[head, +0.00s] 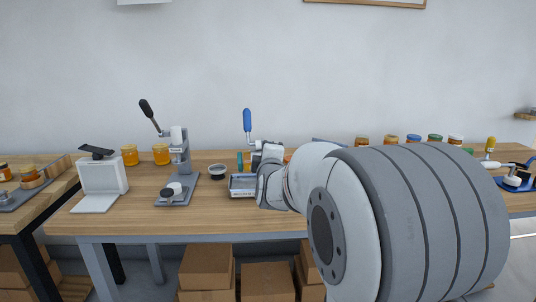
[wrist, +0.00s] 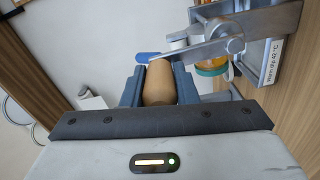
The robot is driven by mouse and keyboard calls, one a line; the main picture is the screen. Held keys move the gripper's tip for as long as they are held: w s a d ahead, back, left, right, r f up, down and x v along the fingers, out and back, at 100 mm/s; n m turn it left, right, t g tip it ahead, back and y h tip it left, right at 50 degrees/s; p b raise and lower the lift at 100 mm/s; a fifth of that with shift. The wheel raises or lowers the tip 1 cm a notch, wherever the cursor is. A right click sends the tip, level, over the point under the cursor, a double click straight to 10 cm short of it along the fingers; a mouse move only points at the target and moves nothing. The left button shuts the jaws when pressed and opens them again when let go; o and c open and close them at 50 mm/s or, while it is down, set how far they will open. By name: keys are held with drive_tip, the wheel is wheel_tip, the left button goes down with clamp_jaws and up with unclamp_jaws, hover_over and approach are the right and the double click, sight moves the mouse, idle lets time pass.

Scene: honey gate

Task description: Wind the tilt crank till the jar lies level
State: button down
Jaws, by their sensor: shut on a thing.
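My gripper (wrist: 159,82) is shut on the tan wooden knob (wrist: 158,88) of the tilt crank in the wrist view. The grey metal crank arm (wrist: 215,45) runs from the knob to the upper right. Behind it, the honey jar (wrist: 208,62) shows partly, amber with a green band; the crank arm covers part of it, so I cannot tell its exact tilt. In the head view my gripper (head: 270,165) is at the tilt stand, hiding the knob and most of the jar. A green edge (head: 240,160) shows left of it.
A labelled grey tray (head: 243,190) is in front of the stand, with a blue-handled lever (head: 247,122) above. To the left are a dark bowl (head: 219,172), a press with a black lever (head: 180,150), honey jars (head: 130,154) and a white scale (head: 100,178). Several lidded jars (head: 390,141) stand at right.

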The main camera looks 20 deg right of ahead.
drive_tip(key=shift+d, duration=0.1)
drive_tip(key=c, duration=1.1)
unclamp_jaws()
drive_tip(key=shift+s, duration=0.1)
drive_tip(key=shift+c, duration=0.2)
drive_tip(key=shift+s, duration=0.1)
drive_tip(key=v, duration=0.7)
drive_tip(key=shift+s+p, duration=0.3)
drive_tip(key=shift+p, duration=0.15)
